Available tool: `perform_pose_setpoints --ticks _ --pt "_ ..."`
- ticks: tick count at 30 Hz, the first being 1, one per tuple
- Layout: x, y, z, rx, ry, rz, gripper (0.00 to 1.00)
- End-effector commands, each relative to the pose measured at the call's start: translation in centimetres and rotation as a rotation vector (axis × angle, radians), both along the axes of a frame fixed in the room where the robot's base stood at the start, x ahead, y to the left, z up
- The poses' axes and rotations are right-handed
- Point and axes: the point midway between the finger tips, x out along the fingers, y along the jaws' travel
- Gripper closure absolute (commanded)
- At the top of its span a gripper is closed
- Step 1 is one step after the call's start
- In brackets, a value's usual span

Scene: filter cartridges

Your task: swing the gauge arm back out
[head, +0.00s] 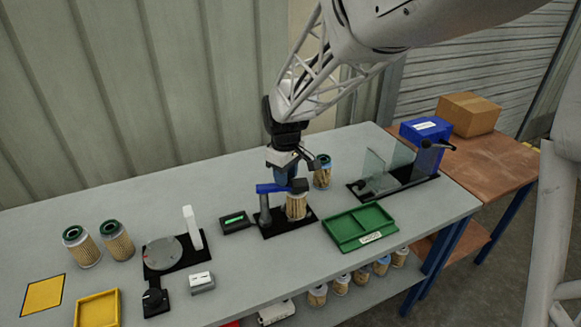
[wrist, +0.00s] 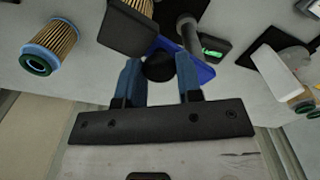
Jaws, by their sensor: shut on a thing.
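The blue gauge arm (head: 270,188) extends from a grey post (head: 265,212) on a black base. Its dark end block (head: 299,186) is over a pleated filter cartridge (head: 296,207) on the same base. I cannot tell whether block and cartridge touch. My gripper (head: 287,180) points down at the gauge arm. In the wrist view my gripper (wrist: 160,80) has its blue fingers on both sides of a black knob (wrist: 158,67) on the blue arm (wrist: 204,72), shut on it. The dark block (wrist: 128,32) partly hides the cartridge there.
A loose cartridge (head: 322,172) stands just behind the gauge; it shows in the wrist view (wrist: 50,45). A green-lit display box (head: 236,222) is left of the gauge. A green tray (head: 360,227) and a clear-panelled fixture (head: 385,172) are to the right.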

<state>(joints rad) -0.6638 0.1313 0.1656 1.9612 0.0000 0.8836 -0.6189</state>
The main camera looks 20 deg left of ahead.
Motion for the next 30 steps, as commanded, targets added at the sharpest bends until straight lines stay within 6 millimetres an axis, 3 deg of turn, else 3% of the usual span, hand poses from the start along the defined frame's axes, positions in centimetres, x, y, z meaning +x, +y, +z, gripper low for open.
perform_pose_setpoints --ticks 15,30 --pt "-2.9 -0.8 0.0 0.001 0.000 -0.484 1.00" --pt "-5.8 -0.1 0.0 0.000 0.000 -0.957 1.00"
